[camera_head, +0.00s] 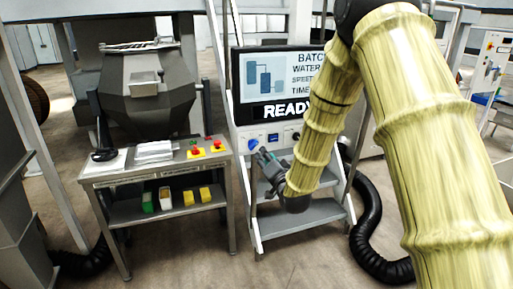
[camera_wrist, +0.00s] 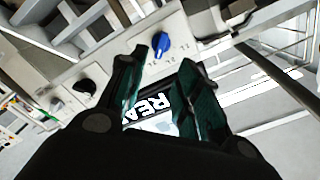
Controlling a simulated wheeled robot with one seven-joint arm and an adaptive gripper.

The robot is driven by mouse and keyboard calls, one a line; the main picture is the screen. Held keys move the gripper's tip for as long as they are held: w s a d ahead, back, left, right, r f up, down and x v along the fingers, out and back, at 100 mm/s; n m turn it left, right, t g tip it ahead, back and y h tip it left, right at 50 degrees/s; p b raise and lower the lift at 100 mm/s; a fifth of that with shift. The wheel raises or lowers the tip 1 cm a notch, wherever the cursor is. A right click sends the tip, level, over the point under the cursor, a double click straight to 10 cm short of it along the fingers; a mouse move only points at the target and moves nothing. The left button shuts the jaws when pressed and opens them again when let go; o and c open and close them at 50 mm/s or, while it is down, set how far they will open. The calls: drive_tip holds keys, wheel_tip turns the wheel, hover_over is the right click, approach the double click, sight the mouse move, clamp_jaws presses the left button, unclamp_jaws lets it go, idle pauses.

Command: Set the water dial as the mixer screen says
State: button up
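The mixer screen (camera_head: 283,78) shows "READY" and lines starting "BATC", "WATER", "SPEED" and "TIME". My arm hides the values at their right ends. Below the screen is a control panel with a blue dial (camera_head: 253,145) at its left end. In the wrist view the blue dial (camera_wrist: 161,44) has a pale pointer mark and scale marks around it. My gripper (camera_head: 266,160) is in front of the panel, just below and right of the blue dial. In the wrist view my gripper (camera_wrist: 173,60) is open, with the dial between and beyond its fingertips. I cannot tell whether they touch.
A black knob (camera_wrist: 85,87) sits on the same panel. Metal steps (camera_head: 300,215) stand below it. A steel table (camera_head: 160,168) with red buttons and coloured boxes is left, before a grey mixer bowl (camera_head: 147,95). A black hose (camera_head: 370,225) lies at right.

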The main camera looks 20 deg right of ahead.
sight(255, 145)
drive_tip(key=w+p, duration=0.1)
drive_tip(key=w, duration=0.4)
drive_tip(key=w+p, duration=0.1)
drive_tip(key=w, duration=0.3)
drive_tip(key=shift+w+a+f, duration=0.1)
drive_tip(key=shift+w+a, duration=0.1)
drive_tip(key=shift+w, duration=0.2)
drive_tip(key=shift+c, duration=0.2)
clamp_jaws()
